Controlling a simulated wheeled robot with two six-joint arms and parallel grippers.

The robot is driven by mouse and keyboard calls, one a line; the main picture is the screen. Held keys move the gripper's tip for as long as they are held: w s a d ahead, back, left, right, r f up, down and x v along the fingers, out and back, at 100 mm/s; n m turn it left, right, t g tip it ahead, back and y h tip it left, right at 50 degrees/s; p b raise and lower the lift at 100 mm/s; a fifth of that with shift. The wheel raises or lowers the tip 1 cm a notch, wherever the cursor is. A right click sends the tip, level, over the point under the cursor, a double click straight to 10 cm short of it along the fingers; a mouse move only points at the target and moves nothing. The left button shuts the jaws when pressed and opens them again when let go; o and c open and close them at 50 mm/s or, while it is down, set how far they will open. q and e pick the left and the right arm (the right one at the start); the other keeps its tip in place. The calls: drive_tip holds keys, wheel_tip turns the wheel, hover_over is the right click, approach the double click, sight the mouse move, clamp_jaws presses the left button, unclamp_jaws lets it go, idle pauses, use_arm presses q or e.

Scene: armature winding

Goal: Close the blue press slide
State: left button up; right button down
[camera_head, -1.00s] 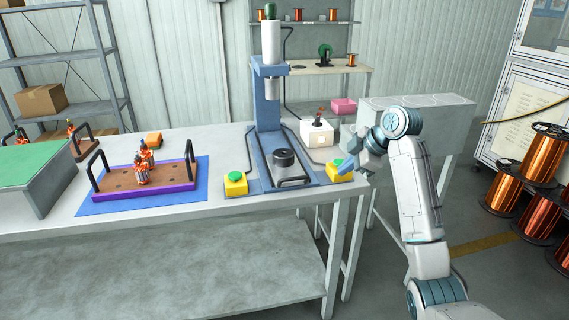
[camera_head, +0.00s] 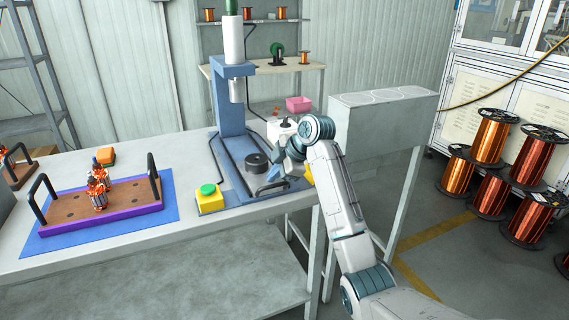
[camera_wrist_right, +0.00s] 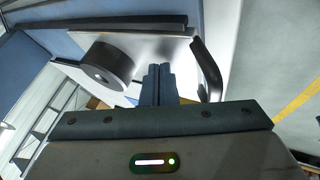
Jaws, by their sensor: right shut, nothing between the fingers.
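The blue press (camera_head: 228,108) stands on the table with its column upright. Its slide (camera_head: 262,172) is a plate on the blue base that carries a black round fixture (camera_head: 257,162); the fixture sits in front of the column rather than directly at its foot. The slide plate also shows in the right wrist view (camera_wrist_right: 152,50), with the black fixture (camera_wrist_right: 108,66) on it and a black handle (camera_wrist_right: 207,70) at its edge. My right gripper (camera_head: 270,178) is shut and empty near the slide's front right, beside the handle (camera_wrist_right: 158,70). Whether it touches is unclear. My left gripper is not in view.
Yellow boxes with green buttons flank the press; the left one (camera_head: 210,198) is clear, the right one (camera_head: 309,174) is partly hidden by my arm. A purple-edged tray (camera_head: 125,208) with copper-wound parts lies on a blue mat (camera_head: 60,240).

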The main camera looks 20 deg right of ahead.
sight(262, 174)
drive_tip(key=shift+w+r, duration=0.1)
drive_tip(key=shift+w, duration=1.75)
drive_tip(key=shift+w, duration=0.1)
